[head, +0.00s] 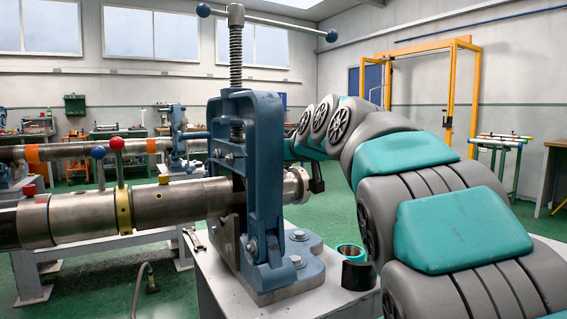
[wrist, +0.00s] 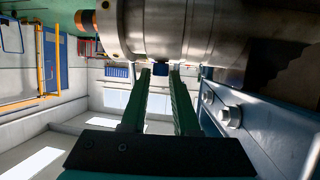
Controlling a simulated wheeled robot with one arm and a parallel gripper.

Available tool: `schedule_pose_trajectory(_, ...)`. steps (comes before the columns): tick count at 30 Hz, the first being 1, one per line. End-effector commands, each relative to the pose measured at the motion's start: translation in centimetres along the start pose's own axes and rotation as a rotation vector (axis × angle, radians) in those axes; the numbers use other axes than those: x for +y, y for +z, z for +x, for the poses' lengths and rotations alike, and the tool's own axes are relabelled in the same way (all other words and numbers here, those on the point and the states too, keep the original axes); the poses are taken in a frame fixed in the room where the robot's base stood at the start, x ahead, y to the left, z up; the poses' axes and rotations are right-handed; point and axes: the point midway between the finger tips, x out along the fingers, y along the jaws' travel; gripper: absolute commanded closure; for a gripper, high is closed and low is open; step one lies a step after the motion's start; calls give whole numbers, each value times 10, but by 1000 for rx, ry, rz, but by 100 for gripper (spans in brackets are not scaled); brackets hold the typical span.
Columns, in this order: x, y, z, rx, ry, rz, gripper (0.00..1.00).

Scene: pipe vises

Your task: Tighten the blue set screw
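In the wrist view, a small dark blue piece, which looks like the blue set screw (wrist: 161,69), sits at the edge of the steel pipe (wrist: 165,25). My gripper (wrist: 160,73) has its two green fingers apart. Their tips lie on either side of the blue piece, with a gap visible on both sides. I cannot tell whether either finger touches it. In the head view, my arm reaches behind the blue vise (head: 262,165); the gripper's fingers and the blue piece cannot be made out there. The pipe (head: 165,203) passes through the vise.
The vise's bolted blue side (wrist: 245,110) stands close right of my fingers in the wrist view.

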Motion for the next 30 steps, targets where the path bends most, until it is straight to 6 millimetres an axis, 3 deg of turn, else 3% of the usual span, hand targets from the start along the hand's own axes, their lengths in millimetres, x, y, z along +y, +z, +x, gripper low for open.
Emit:
schedule_pose_trajectory(1, 0, 0, 0, 0, 0, 0, 64)
schedule_pose_trajectory(6, 0, 1, 0, -2, -1, 0, 45)
schedule_pose_trajectory(17, 0, 1, -3, -3, -1, 0, 45)
schedule_pose_trajectory(23, 0, 2, -22, -3, 0, -1, 45)
schedule_pose_trajectory(30, -1, 0, -62, -1, -1, -1, 45)
